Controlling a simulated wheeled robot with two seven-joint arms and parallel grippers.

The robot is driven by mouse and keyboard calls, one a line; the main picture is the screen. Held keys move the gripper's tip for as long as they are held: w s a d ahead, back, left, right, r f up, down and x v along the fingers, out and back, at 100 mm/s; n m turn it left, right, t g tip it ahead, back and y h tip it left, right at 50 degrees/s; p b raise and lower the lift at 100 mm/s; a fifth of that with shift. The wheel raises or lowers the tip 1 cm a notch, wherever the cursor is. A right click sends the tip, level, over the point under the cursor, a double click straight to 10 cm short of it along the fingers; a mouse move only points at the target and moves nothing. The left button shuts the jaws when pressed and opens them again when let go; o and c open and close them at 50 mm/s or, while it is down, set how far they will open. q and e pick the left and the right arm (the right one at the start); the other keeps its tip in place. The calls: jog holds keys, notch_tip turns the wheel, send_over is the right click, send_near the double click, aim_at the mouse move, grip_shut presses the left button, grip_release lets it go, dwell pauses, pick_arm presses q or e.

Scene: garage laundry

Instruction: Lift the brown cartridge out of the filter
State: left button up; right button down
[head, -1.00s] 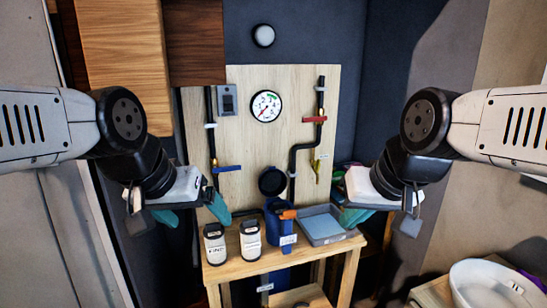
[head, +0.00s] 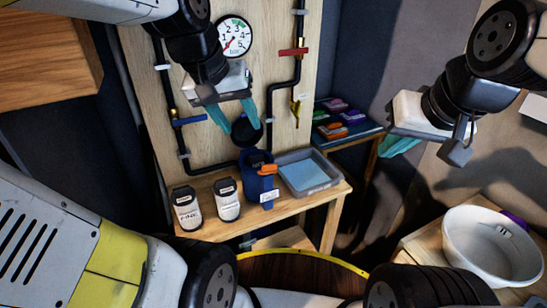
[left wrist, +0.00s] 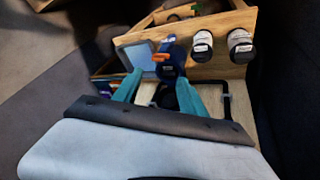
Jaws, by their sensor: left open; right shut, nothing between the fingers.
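The blue filter housing (head: 258,190) stands upright on the wooden bench, with an orange piece (head: 267,170) at its side. Its mouth looks dark, and I cannot make out a brown cartridge inside. A round black part (head: 246,131) is on the board above it. My left gripper (head: 236,124) is open and empty, above the housing and in front of the board. In the left wrist view, the filter housing (left wrist: 170,66) shows beyond the teal fingertips (left wrist: 158,80), apart from them. My right gripper (head: 395,147) is shut and empty, well to the right of the bench.
Two labelled canisters (head: 186,209) (head: 228,200) stand left of the housing. A grey tray (head: 309,184) lies right of it. Pipes with valves (head: 190,121) and a gauge (head: 234,36) are on the board. A white basin (head: 490,248) stands lower right.

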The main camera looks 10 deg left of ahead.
pick_arm(q)
jog(key=w+f+n+g, duration=0.2)
jog(key=w+f, duration=0.2)
jog(key=w, duration=0.5)
jog(key=n+g+y, duration=0.2)
jog(key=n+g, duration=0.1)
jog(key=n, duration=0.1)
send_near(256, 154)
jog(key=shift+s+d+f, duration=0.15)
jog(key=shift+s+f, duration=0.05)
jog(key=shift+s, duration=0.15)
jog(key=shift+w+f, duration=0.2)
jog(key=shift+f, duration=0.45)
notch_tip(256, 154, down, 7)
jog(key=shift+f, duration=0.1)
jog(key=shift+c, duration=0.2)
grip_shut()
